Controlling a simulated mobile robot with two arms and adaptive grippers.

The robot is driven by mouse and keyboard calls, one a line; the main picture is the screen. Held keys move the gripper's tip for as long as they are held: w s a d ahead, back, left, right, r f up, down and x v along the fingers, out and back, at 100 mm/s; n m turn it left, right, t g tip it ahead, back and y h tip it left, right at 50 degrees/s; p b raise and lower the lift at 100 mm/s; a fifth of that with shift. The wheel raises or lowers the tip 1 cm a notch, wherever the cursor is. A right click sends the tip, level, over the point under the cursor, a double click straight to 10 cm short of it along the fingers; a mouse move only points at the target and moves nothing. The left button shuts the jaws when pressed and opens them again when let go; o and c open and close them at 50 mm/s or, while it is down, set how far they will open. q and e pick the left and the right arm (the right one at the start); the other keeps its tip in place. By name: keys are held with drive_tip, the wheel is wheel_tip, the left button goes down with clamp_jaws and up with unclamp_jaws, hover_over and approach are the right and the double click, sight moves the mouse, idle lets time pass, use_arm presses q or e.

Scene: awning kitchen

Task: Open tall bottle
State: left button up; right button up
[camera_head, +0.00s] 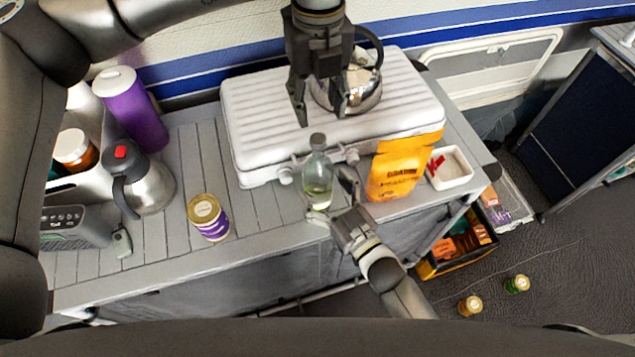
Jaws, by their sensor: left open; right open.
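The tall bottle (317,172) is clear with greenish liquid low inside and a grey cap (318,142). It stands upright near the front edge of the grey slatted counter, in front of the white case. My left gripper (321,112) points down just above the cap, with its fingers apart and nothing between them. My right gripper (333,198) reaches up from the lower right to the lower part of the bottle. Its fingers are open at the bottle's lower right side; I cannot tell whether they touch it.
The white case (260,125) bears a shiny kettle (360,85). A yellow bag (397,168) and white tray (450,168) stand to the right. A purple-labelled can (208,217), steel jug (148,185) and purple bottle (132,108) stand left. Counter between can and bottle is clear.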

use_arm(q)
drive_tip(key=shift+w+a, duration=0.1)
drive_tip(key=shift+w, duration=0.05)
use_arm(e)
drive_tip(key=x, duration=0.2)
drive_tip(key=shift+w+a, duration=0.2)
drive_tip(key=shift+w, duration=0.15)
use_arm(q)
drive_tip(key=shift+s+d+r, duration=0.1)
drive_tip(key=shift+s+d, duration=0.1)
drive_tip(key=shift+s, duration=0.1)
use_arm(e)
drive_tip(key=shift+w+a, duration=0.15)
drive_tip(key=shift+w, duration=0.05)
use_arm(q)
drive_tip(key=shift+w, duration=0.1)
